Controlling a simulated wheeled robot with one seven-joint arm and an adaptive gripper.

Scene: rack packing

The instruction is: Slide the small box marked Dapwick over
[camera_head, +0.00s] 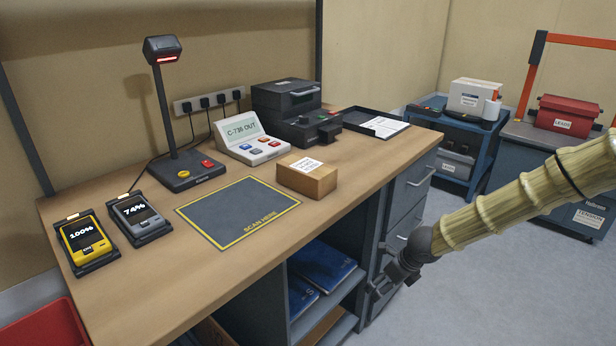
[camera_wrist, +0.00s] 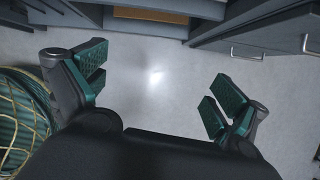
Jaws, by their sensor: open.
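A small brown cardboard box (camera_head: 307,179) with a white label sits on the wooden desk, at the right edge of the dark mat (camera_head: 238,213) marked SCAN HERE. The print on its label is too small to read, so I cannot tell whether it says Dapwick. My gripper (camera_head: 382,285) is off the front of the desk, to the right of and lower than the box. In the wrist view my gripper (camera_wrist: 158,90) is open and empty, with bare floor between its fingers. The box does not show in the wrist view.
A scanner stand (camera_head: 176,170), a keypad display (camera_head: 250,138), a printer (camera_head: 290,112) and a black tray (camera_head: 375,123) stand along the back. Two handheld devices lie at left. Drawers (camera_head: 410,188) and open shelves are under the desk, near my gripper.

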